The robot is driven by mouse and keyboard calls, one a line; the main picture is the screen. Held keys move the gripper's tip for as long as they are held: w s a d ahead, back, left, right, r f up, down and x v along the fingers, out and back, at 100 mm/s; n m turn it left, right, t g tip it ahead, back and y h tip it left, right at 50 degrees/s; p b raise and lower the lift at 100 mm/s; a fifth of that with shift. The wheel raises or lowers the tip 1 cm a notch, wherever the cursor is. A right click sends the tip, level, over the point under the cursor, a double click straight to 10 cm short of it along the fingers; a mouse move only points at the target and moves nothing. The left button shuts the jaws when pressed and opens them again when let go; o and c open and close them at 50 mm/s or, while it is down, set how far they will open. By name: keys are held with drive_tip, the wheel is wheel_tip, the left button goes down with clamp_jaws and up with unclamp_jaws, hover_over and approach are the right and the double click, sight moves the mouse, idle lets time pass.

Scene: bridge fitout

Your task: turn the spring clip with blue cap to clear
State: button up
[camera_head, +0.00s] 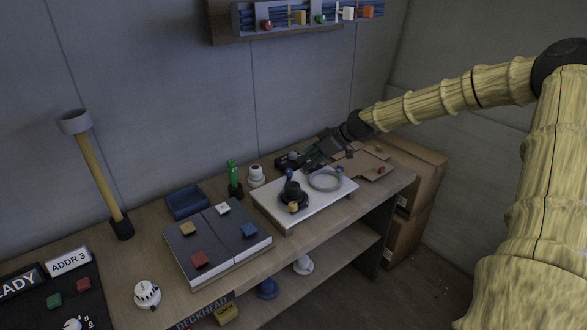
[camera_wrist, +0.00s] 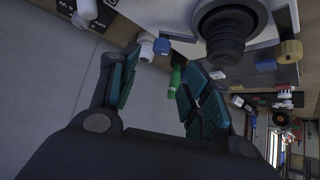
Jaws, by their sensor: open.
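A white board (camera_head: 318,207) on the bench bears a round black fixture (camera_head: 293,196) with stepped rings. A small blue cap (camera_head: 290,173) stands at the fixture's back side, and a yellow cap (camera_head: 293,208) is at its front. The wrist view shows the blue cap (camera_wrist: 161,46) left of the black fixture (camera_wrist: 224,35) and the yellow cap (camera_wrist: 290,51) right of it. The clip body under the blue cap is too small to read. My gripper (camera_head: 335,148) is open and empty behind the board, apart from the cap. Its spread fingers (camera_wrist: 163,70) show in the wrist view.
A grey ring (camera_head: 326,179) lies on the board's right part. A green bottle-like object (camera_head: 234,178) and a white knob (camera_head: 256,175) stand behind left. A panel with coloured blocks (camera_head: 218,255) lies left. A brown board (camera_head: 368,165) is right, and a wall is behind.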

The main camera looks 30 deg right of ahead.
sight(290, 170)
drive_tip(key=x, duration=0.4)
drive_tip(key=shift+w+f+p, duration=0.1)
drive_tip(key=shift+f+p, duration=0.1)
drive_tip(key=shift+p, duration=0.15)
drive_tip(key=shift+x, duration=1.35)
drive_tip(key=shift+p+x, duration=0.35)
drive_tip(key=shift+x, duration=0.6)
drive_tip(key=shift+r, duration=0.1)
drive_tip(key=c, duration=1)
